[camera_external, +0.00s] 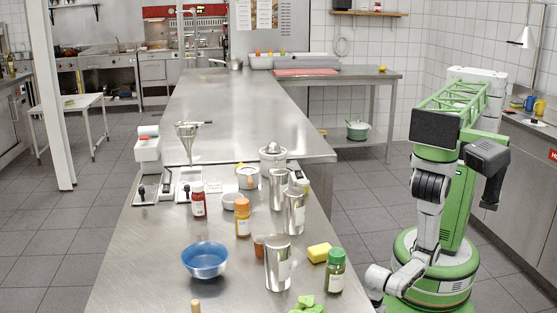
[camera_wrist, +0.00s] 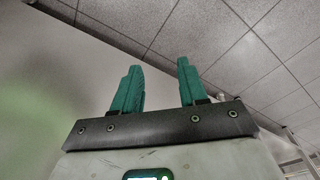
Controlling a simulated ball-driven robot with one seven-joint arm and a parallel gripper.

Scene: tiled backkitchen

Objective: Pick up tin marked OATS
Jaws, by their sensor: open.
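Several metal tins with pale labels stand upright on the steel counter. One tin (camera_external: 278,268) is nearest, one (camera_external: 294,212) stands behind it, and another (camera_external: 278,190) is farther back. The lettering is too small to read, so I cannot tell which is marked OATS. In the wrist view my gripper (camera_wrist: 159,64) has its two green fingers apart, with nothing between them. It faces the ceiling and a pale surface, and no tin shows there. In the external view my arm hangs low to the right of the counter, and the fingers cannot be made out.
Near the tins are a green-capped jar (camera_external: 335,272), a yellow sponge (camera_external: 319,253), a blue bowl (camera_external: 205,260), an orange-capped jar (camera_external: 242,217) and a red-capped bottle (camera_external: 198,200). Green lumpy items (camera_external: 307,304) lie at the front. The counter's far stretch (camera_external: 225,110) is mostly clear.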

